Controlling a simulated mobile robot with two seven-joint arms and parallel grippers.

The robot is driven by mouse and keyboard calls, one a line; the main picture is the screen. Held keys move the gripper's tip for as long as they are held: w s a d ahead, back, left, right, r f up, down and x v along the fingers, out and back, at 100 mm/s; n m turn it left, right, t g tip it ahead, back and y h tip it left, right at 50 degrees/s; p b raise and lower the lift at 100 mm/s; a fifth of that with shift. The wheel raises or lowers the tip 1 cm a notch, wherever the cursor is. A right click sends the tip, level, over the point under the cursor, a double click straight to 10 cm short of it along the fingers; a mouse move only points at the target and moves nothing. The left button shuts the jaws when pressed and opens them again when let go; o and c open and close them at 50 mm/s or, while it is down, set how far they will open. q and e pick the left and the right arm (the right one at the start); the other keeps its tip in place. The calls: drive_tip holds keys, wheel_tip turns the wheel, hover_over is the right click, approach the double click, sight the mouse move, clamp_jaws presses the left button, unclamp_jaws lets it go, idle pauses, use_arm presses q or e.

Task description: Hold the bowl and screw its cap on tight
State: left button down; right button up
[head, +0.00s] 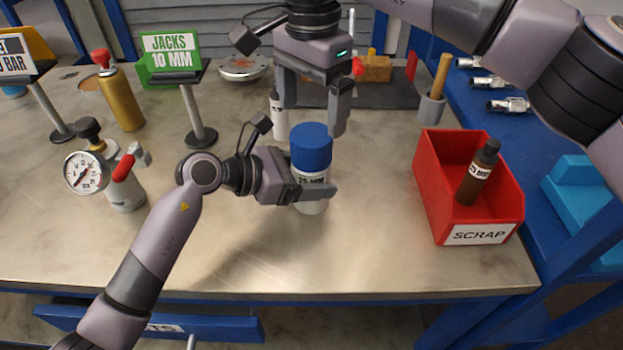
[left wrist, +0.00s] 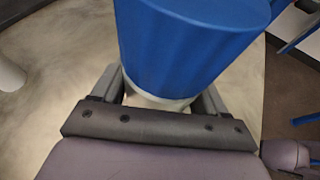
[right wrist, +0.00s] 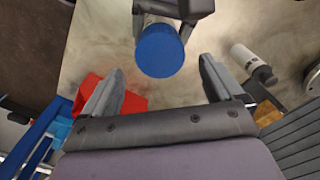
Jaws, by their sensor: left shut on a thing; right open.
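The bowl is a white cylindrical vessel (head: 311,206) with dark lettering, standing upright near the middle of the table. Its blue cap (head: 311,147) sits on top of it; how tight it is cannot be told. The cap also shows in the left wrist view (left wrist: 190,45) and the right wrist view (right wrist: 159,50). My left gripper (head: 318,193) is shut on the vessel's body below the cap. My right gripper (head: 308,125) points down above and around the cap's far side, with its fingers open and apart. In the right wrist view the cap lies beyond the open fingertips (right wrist: 160,75).
A red SCRAP bin (head: 425,185) holding a brown bottle (head: 478,172) stands to the right. Another white bottle (head: 277,118) stands behind the vessel. A pressure gauge (head: 85,172), a gold cylinder (head: 120,98) and a green JACKS sign (head: 170,52) are left. The front table is clear.

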sight(310, 135)
wheel_tip(310, 135, down, 8)
drive_tip(key=shift+r, duration=0.25)
drive_tip(key=c, duration=1.1)
drive_tip(key=m, duration=1.3)
drive_tip(key=o, duration=1.2)
drive_tip(key=shift+s, duration=0.1)
drive_tip(key=shift+a+r, duration=0.1)
drive_tip(key=shift+a, duration=0.05)
